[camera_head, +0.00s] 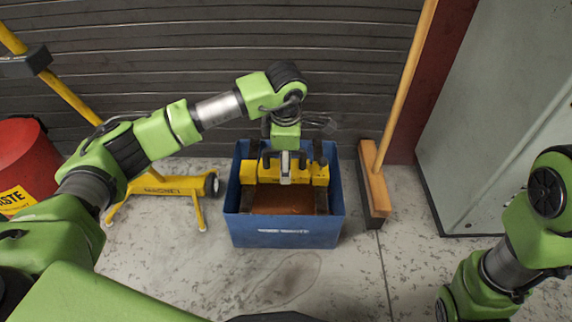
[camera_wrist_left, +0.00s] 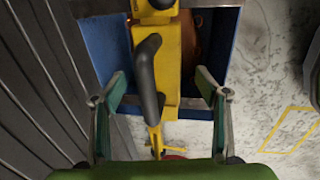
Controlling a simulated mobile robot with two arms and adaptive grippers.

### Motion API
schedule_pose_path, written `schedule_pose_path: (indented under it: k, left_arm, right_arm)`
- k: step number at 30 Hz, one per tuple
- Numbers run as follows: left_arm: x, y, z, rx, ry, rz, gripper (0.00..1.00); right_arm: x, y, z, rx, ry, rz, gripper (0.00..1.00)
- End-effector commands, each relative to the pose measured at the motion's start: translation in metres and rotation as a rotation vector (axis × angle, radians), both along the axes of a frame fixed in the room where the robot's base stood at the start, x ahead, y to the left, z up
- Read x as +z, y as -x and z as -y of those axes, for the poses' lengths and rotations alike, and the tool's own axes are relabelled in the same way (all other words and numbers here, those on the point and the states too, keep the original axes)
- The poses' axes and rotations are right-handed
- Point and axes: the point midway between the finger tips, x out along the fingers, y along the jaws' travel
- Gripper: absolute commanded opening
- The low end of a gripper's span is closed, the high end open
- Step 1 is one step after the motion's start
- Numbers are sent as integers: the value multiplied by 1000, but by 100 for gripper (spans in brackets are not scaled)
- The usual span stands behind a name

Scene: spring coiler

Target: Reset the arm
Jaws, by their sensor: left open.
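My left arm (camera_head: 135,150) reaches in from the left. Its gripper (camera_head: 286,160) points down over the far part of a blue bin (camera_head: 285,238). In the left wrist view the left gripper (camera_wrist_left: 161,85) is open, one finger on each side of a black handle (camera_wrist_left: 148,75) on a yellow tool (camera_wrist_left: 172,60). Whether a finger touches the tool I cannot tell. In the head view the yellow tool (camera_head: 318,174) sits at the bin's far side, partly hidden by the gripper. My right arm (camera_head: 515,240) is at the lower right; its gripper is out of view.
A broom (camera_head: 376,190) stands right of the bin, near a grey cabinet (camera_head: 505,110). A yellow magnet tool (camera_head: 165,186) with a pole and a red waste drum (camera_head: 25,165) stand left. A slatted wall (camera_head: 200,50) is behind. The floor before the bin is clear.

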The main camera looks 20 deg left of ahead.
Motion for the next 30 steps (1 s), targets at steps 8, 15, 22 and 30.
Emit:
schedule_pose_path:
  k: [8,15,22,30]
  left_arm:
    - [60,9,2,0,0,6,68]
    - [82,14,4,1,0,3,68]
    - [81,21,13,-13,26,-18,68]
    - [72,131,133,-155,402,-308,68]
  right_arm:
    - [0,0,0,0,2,2,40]
    - [0,1,0,0,2,2,40]
    - [2,-1,0,-1,2,-4,40]
    - [5,-33,1,2,-3,-89,40]
